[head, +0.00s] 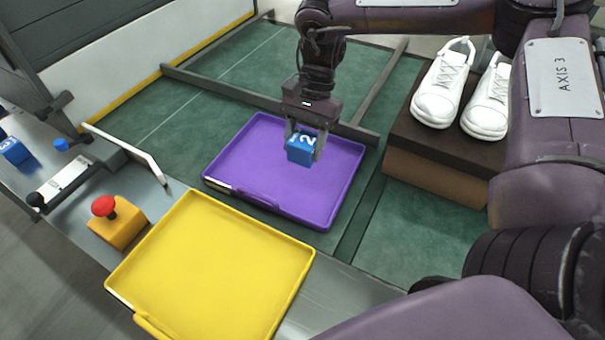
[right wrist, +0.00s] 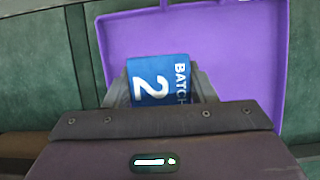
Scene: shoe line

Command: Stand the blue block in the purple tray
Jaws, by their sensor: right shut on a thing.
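A blue block (head: 299,150) with a white "2" on it is in the jaws of my right gripper (head: 305,146). The gripper is shut on it, over the purple tray (head: 224,178). In the right wrist view the block (right wrist: 158,82) shows its "2" and part of the word "BATCH" between the fingers, with the purple tray (right wrist: 215,45) behind it. I cannot tell whether the block's underside touches the tray floor. The tray is otherwise empty. My left gripper is not in view.
An empty yellow tray (head: 210,265) lies in front of the purple one. A red button on a yellow box (head: 116,222) stands at the left. White shoes (head: 462,88) stand on a brown box (head: 435,165) at the right. Another blue block (head: 15,150) is at the far left.

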